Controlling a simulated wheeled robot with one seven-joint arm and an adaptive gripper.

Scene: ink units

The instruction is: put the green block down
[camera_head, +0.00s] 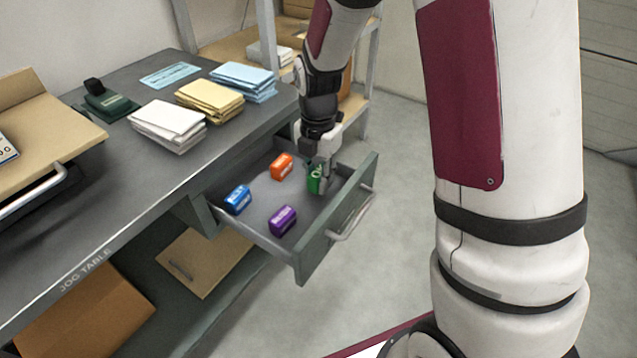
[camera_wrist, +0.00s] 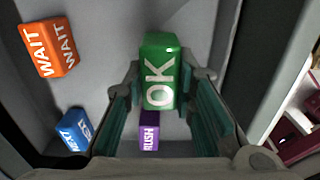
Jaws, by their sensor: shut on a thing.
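The green block (camera_wrist: 158,75), marked OK, is between the fingers of my gripper (camera_wrist: 160,100) in the wrist view. In the head view my gripper (camera_head: 318,172) points down inside the open drawer (camera_head: 262,217), near its back right part, and is shut on the green block (camera_head: 315,183). The fingers hide part of the block there. I cannot tell whether the block touches the drawer floor.
In the drawer lie an orange block (camera_head: 281,166), a blue block (camera_head: 238,200) and a purple block (camera_head: 283,220). The drawer front (camera_head: 340,215) stands at the right. Paper stacks (camera_head: 168,125) and a dark green stamp-like thing (camera_head: 108,100) are on the desk (camera_head: 110,185).

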